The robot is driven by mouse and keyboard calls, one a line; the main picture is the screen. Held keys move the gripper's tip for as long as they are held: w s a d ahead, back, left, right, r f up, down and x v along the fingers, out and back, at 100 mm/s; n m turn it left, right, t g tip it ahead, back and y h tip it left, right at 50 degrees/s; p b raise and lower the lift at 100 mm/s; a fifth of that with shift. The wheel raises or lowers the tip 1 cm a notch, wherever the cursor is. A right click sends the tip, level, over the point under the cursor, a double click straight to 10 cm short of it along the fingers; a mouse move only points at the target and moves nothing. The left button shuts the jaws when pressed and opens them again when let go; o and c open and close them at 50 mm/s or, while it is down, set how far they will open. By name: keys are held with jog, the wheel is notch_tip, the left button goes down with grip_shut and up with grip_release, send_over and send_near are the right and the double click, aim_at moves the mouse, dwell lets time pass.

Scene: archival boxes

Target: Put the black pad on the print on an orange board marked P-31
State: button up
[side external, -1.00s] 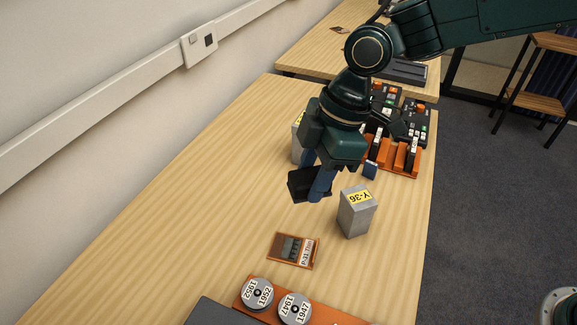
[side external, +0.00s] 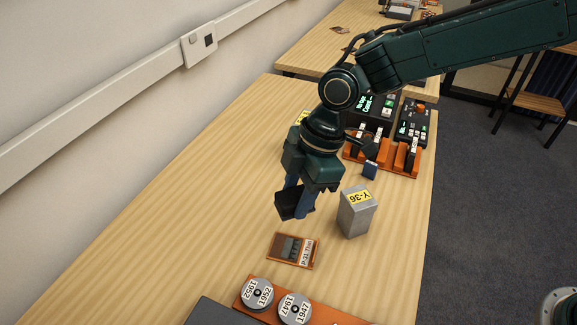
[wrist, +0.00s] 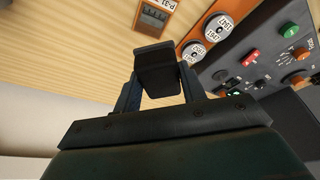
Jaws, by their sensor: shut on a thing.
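My gripper (side external: 298,203) is shut on the black pad (side external: 287,205) and holds it in the air above the table. In the wrist view the black pad (wrist: 158,72) sits between the two blue fingers of my gripper (wrist: 160,88). The orange board marked P-31 (side external: 273,250) lies flat on the table, a little nearer the camera than the pad. A dark print (side external: 291,248) is on it, beside its white label. The board also shows at the top of the wrist view (wrist: 150,30), apart from the pad.
A grey box marked Y-36 (side external: 355,215) stands close to the right of my gripper. Round reels (side external: 257,292) sit on an orange holder in front. The table's left side is clear.

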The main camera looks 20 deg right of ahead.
aim_at(291, 250)
jog(key=shift+f, duration=7.15)
jog(key=shift+f, duration=0.15)
jog(key=o, duration=1)
jog(key=shift+c, duration=0.2)
jog(key=v, duration=1.2)
jog(key=shift+r, duration=0.2)
